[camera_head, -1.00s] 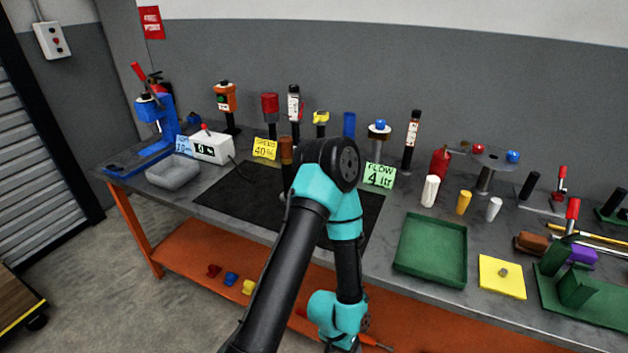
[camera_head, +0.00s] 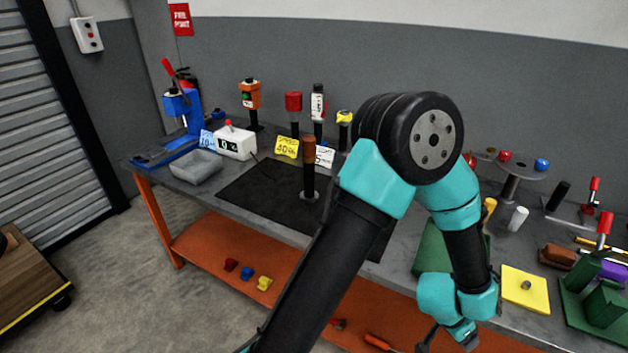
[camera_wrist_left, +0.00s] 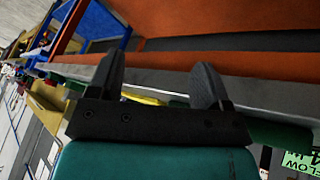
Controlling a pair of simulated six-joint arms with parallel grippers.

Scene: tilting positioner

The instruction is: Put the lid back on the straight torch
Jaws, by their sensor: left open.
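I cannot tell which thing is the straight torch or its lid. Upright candidates at the back of the bench are a black one with a white label (camera_head: 318,105), a red-topped one (camera_head: 293,102) and an orange one (camera_head: 250,95). A brown-topped upright cylinder (camera_head: 309,165) stands on the black mat (camera_head: 260,195). My left gripper (camera_wrist_left: 160,85) is open, with nothing between its fingers in the left wrist view. In the head view its wrist hangs low near the bench's front edge; the fingers are mostly hidden. My right gripper is not in view.
My arm hides the middle of the bench and part of a green tray (camera_head: 428,250). A yellow plate with a knob (camera_head: 525,288) and green blocks (camera_head: 602,302) lie right. A grey bin (camera_head: 195,167) and blue press (camera_head: 182,105) stand left. The mat's left part is clear.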

